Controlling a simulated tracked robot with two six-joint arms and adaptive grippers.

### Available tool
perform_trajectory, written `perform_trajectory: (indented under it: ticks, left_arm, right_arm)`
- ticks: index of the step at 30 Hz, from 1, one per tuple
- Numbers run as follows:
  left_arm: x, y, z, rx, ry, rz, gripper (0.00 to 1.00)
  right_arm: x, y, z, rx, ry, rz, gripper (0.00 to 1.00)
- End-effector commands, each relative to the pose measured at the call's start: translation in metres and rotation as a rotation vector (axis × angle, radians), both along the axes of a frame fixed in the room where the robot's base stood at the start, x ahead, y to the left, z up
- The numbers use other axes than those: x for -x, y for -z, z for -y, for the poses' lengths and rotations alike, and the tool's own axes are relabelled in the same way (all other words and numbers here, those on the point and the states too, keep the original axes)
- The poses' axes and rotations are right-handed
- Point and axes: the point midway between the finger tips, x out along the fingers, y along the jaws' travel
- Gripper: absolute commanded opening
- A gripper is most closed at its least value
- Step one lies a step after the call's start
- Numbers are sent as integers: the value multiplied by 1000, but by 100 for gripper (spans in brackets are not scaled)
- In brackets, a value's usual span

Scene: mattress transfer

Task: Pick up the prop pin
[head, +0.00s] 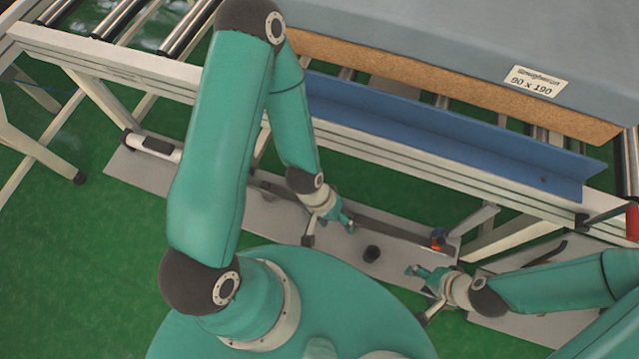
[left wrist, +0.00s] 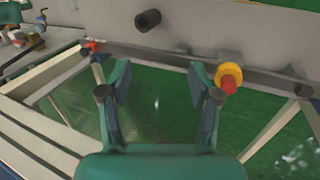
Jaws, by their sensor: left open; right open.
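A red and yellow knob-like piece (left wrist: 229,76), which looks like the prop pin, sits at the lower rail beside the grey plate in the left wrist view. It is just beyond the right-hand finger there. I cannot make it out in the head view, where my left arm covers part of that area. My left gripper (head: 329,229) is open and empty over the grey plate; its spread fingers show in the left wrist view (left wrist: 160,78). My right gripper (head: 419,294) is open and empty near the plate's right end.
A black cylinder (head: 372,254) stands on the grey plate (head: 395,268) between the grippers. A small orange-red piece (head: 437,239) is at a frame leg. The roller conveyor carries a blue angled rail (head: 450,135) and a mattress (head: 440,35). A red handle (head: 632,221) is far right.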

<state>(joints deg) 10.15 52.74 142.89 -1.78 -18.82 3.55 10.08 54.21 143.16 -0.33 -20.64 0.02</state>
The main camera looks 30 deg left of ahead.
Motion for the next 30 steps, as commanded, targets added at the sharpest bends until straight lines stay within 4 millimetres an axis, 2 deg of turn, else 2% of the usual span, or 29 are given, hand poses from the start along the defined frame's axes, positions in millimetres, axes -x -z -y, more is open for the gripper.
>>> perform_trajectory:
  ticks: [1, 5, 8, 12, 15, 18, 23, 26, 30]
  left_arm:
    - [-5, 9, -5, 6, -41, -9, 63]
    - [-24, 19, -9, 21, -148, -64, 63]
    - [-40, 25, -21, 5, -268, -126, 63]
    - [-59, 26, -51, -74, -479, -199, 63]
    - [-68, 22, -78, -152, -638, -224, 63]
    - [-73, 15, -102, -222, -779, -226, 63]
    - [-76, 6, -124, -287, -918, -219, 63]
    - [-76, 12, -128, -300, -947, -220, 63]
    - [-75, 36, -128, -300, -947, -224, 63]
  right_arm:
    - [0, 14, 0, 0, 0, -1, 54]
    - [1, 48, 0, 0, 1, -1, 54]
    - [1, 79, 0, 0, 0, -2, 54]
    - [1, 122, 0, 0, 1, -1, 54]
    - [1, 146, 0, 0, 1, -1, 54]
    - [1, 162, 0, 0, 1, -1, 54]
    - [1, 174, 0, 0, 1, -1, 54]
    - [1, 177, 0, 0, 1, -1, 54]
    - [1, 183, 0, 0, 0, 0, 54]
